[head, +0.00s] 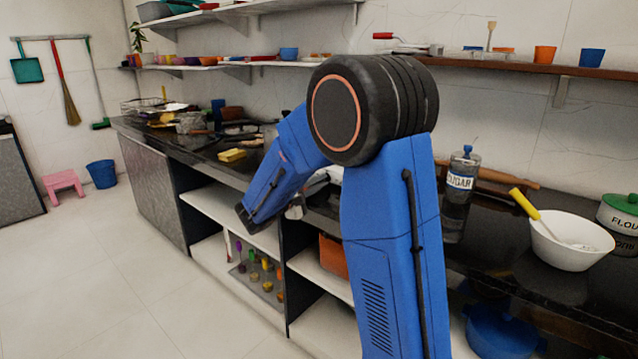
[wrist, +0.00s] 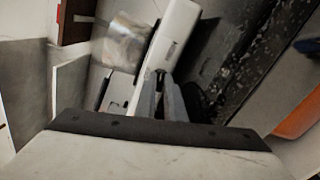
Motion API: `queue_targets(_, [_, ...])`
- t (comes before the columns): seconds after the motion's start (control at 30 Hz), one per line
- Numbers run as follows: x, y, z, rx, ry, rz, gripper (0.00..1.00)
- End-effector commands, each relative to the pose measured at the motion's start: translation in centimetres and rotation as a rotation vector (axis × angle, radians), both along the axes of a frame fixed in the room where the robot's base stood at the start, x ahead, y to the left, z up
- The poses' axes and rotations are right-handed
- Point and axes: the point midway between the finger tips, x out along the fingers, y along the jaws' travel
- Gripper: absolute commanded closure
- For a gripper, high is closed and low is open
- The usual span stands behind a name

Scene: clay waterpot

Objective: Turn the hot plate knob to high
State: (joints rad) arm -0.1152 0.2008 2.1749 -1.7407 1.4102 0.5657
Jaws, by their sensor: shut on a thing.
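The white hot plate (wrist: 178,35) shows in the wrist view, with its pale front strip running down toward my fingers. My gripper (wrist: 160,82) is at that front edge, with its two grey fingers close together. The fingers are shut on the small knob, which is mostly hidden between the fingertips; its setting cannot be read. In the head view only a sliver of the white hot plate (head: 333,172) shows behind my blue arm, and the knob is hidden there.
A shiny, blurred surface (wrist: 124,42) lies beside the hot plate in the wrist view.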

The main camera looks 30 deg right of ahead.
Motion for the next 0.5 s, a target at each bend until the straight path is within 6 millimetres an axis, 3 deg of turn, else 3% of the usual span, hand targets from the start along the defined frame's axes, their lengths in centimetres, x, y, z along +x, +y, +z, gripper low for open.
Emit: queue_targets(0.5, [-0.09,0.02,-0.24,0.086,-0.231,-0.001,1.0])
